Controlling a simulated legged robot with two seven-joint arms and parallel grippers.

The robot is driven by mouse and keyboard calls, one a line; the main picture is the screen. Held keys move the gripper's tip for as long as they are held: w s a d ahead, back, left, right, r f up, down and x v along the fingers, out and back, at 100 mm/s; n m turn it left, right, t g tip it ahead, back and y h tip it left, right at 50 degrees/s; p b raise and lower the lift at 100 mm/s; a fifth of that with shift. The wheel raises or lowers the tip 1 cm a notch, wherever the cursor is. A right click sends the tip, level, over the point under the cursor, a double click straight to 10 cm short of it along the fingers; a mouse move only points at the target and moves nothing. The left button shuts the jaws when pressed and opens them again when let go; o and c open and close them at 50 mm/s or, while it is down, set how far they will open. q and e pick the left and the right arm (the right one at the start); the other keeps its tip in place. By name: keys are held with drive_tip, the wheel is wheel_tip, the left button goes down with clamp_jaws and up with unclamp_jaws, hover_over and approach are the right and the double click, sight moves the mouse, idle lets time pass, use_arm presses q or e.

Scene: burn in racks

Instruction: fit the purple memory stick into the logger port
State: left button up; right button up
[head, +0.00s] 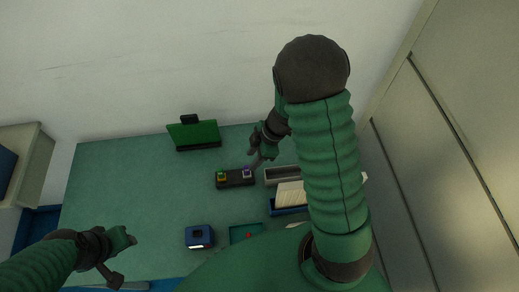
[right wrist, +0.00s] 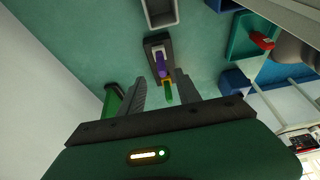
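The purple memory stick (head: 246,173) stands at the right end of a small dark holder (head: 234,184). It also shows in the right wrist view (right wrist: 161,66), with a pale surround. A green stick with a yellow surround (head: 221,176) is at the holder's other end; it shows nearer in the right wrist view (right wrist: 169,94). My right gripper (head: 256,162) is just above and behind the purple stick. Its two fingers (right wrist: 160,90) are spread with nothing clamped between them. A blue box (head: 200,236) could be the logger; its port is not clear.
A green panel on a stand (head: 194,134) is at the back. A grey bin (head: 281,175) and a blue bin with pale cards (head: 289,210) lie right of the holder. A green tray (head: 240,230) holds a red item (head: 248,236). The table's left part is clear.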

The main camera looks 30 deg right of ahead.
sight(246, 168)
drive_tip(key=b+x, duration=0.1)
drive_tip(key=x, duration=0.2)
drive_tip(key=b+x, duration=0.1)
drive_tip(key=x, duration=0.2)
drive_tip(key=shift+s+d+f, duration=0.1)
drive_tip(key=shift+s+f, duration=0.05)
drive_tip(key=shift+f, duration=0.45)
drive_tip(key=shift+a, duration=0.5)
drive_tip(key=shift+d, duration=0.25)
clamp_jaws()
drive_tip(key=c, duration=0.8)
unclamp_jaws()
clamp_jaws()
